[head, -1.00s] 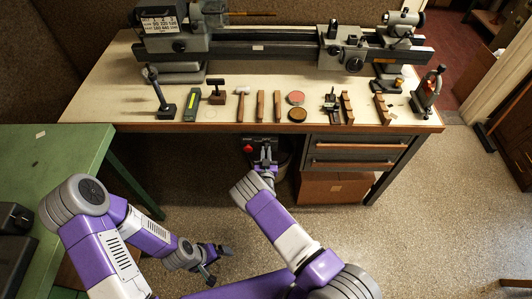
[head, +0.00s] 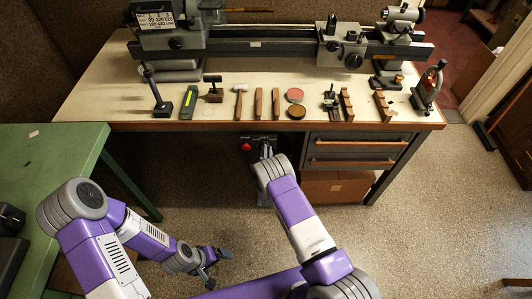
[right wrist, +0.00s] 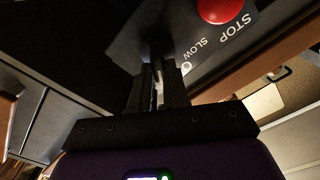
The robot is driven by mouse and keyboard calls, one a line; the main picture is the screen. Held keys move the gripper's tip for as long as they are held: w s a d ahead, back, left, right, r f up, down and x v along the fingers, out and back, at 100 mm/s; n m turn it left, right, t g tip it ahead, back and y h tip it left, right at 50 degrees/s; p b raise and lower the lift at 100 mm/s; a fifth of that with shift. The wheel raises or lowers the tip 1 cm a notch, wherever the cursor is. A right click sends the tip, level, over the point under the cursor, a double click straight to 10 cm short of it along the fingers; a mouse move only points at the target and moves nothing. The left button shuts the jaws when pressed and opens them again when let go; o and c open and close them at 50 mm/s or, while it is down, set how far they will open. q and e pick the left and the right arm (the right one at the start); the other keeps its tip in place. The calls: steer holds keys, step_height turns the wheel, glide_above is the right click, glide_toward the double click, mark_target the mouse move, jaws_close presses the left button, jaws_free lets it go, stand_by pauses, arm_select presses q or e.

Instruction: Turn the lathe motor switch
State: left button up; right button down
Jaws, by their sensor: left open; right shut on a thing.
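The switch panel (right wrist: 217,48) is dark, with the words STOP and SLOW and a round red button (right wrist: 220,8). In the head view the red button (head: 246,147) shows below the bench's front edge. My right gripper (right wrist: 158,68) is at the panel, below and left of the red button in the right wrist view. Its fingers are closed on the motor switch, which they mostly hide; its exact angle cannot be told. In the head view my right gripper (head: 265,150) is largely hidden by its own wrist. My left gripper (head: 220,266) is open and empty, low over the floor.
The bench (head: 85,103) bears the lathe (head: 265,42) and a row of hand tools along its front. Drawers (head: 355,150) and a cardboard box (head: 335,187) are right of my right gripper. A green table (head: 70,150) is at left. The floor at right is clear.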

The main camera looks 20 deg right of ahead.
steer(key=shift+m, duration=0.5)
steer(key=c, duration=1.1)
jaws_free()
steer(key=p+v, duration=0.1)
steer(key=v, duration=0.6)
steer(key=shift+s+a, duration=0.1)
steer(key=shift+s, duration=0.2)
